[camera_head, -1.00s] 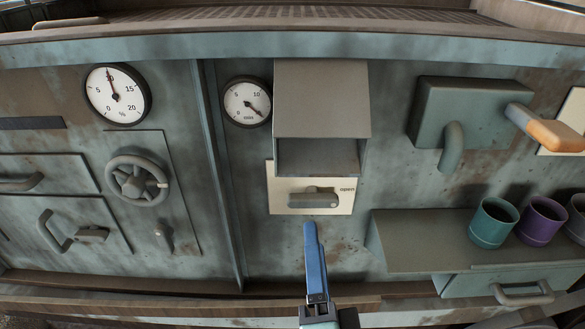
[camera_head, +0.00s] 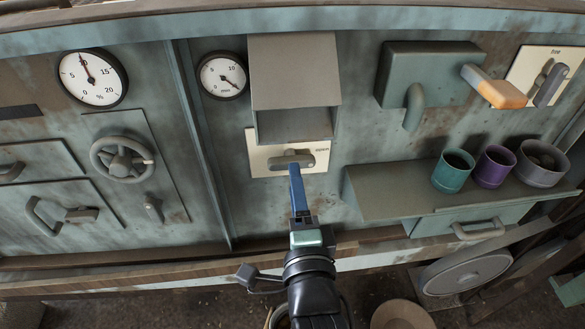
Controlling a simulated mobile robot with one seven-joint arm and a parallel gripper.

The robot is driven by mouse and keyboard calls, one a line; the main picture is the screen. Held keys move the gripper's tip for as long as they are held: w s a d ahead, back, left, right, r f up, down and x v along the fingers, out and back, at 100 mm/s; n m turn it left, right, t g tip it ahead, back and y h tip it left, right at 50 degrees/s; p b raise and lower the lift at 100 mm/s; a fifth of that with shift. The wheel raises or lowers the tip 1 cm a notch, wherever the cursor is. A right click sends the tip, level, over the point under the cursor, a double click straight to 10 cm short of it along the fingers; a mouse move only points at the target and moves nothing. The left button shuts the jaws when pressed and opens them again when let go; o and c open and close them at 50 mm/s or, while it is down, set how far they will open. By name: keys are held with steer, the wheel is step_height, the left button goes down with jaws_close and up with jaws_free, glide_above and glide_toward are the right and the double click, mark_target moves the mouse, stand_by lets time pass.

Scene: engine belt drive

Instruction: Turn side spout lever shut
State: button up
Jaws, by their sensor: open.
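A grey-green spout box (camera_head: 432,75) is on the upright panel at the right, with a down-curved spout (camera_head: 414,106) on its front. A lever with an orange end (camera_head: 495,88) sticks out from the box's right side and slopes down to the right. My gripper (camera_head: 294,168) is open and empty, well to the left of and below this lever. Its blue fingers are seen edge-on and point up. Their tips overlap a grey horizontal handle (camera_head: 280,161) on a cream plate; I cannot tell if they touch it.
A boxy grey hood (camera_head: 295,70) juts out above the cream plate. A shelf (camera_head: 390,200) below the spout holds a teal cup (camera_head: 453,171), a purple cup (camera_head: 494,167) and a grey pot (camera_head: 541,164). Another cream plate with a grey lever (camera_head: 549,84) is at the far right.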

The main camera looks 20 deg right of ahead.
mark_target(291, 160)
steer(key=shift+b+x, duration=0.3)
steer(key=shift+x, duration=2.05)
jaws_close()
